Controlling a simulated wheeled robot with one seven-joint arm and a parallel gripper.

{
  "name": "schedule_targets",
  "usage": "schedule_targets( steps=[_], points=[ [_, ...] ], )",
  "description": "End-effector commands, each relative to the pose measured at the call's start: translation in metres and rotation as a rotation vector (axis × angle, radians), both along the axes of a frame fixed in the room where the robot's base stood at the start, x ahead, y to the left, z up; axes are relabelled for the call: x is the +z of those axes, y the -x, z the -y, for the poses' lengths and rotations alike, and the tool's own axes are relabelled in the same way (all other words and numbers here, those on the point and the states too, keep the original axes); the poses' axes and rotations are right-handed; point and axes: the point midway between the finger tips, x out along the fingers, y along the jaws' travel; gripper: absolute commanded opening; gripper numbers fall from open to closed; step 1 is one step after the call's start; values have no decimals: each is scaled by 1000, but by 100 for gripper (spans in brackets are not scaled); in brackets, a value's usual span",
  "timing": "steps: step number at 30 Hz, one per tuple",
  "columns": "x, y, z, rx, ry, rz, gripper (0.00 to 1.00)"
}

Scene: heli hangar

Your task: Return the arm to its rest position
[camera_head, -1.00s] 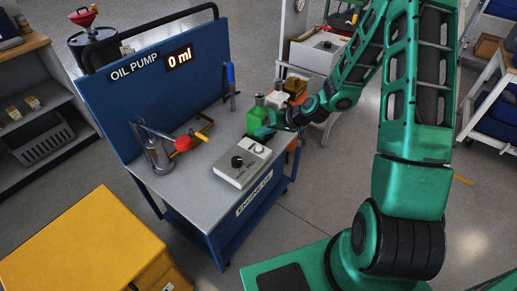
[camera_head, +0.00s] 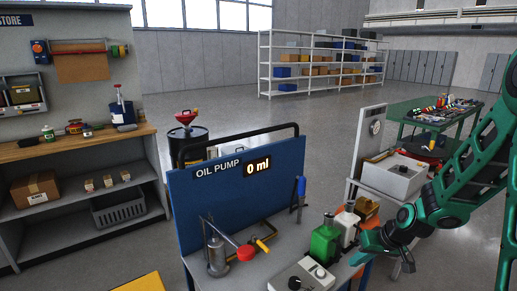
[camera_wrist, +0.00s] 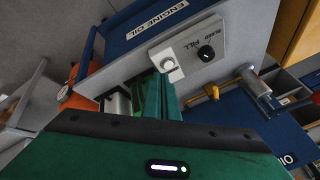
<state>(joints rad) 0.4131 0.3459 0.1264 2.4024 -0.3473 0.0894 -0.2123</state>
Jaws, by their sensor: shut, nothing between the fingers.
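My green arm (camera_head: 455,195) reaches in from the right in the head view, bent at the elbow. I cannot tell from these views how far the gripper is from the bench top.
The blue pump panel (camera_head: 235,200) reads 0 ml and stands behind the bench (camera_head: 245,272). A hand pump (camera_head: 216,255) is on its left. A white cart (camera_head: 390,180) is close behind my arm. Shelves (camera_head: 75,225) stand at left. Open floor lies beyond.

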Motion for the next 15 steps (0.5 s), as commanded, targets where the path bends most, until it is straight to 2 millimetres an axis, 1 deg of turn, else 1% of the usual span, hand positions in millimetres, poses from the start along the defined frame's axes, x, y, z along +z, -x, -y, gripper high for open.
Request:
schedule_targets(
  steps=[1, 5, 6, 8, 11, 12, 14, 15],
  points=[
    [13, 11, 10, -9, 35, -18, 0],
    [39, 45, 35, -50, 111, -86, 0],
    [47, 56, 42, -64, 130, -108, 0],
    [60, 73, 53, -93, 158, -138, 0],
    [81, 103, 68, -144, 194, -187, 0],
    [89, 116, 74, -169, 206, -205, 0],
    [101, 135, 81, -206, 220, -234, 0],
    [109, 149, 85, -231, 228, -251, 0]
  ],
)
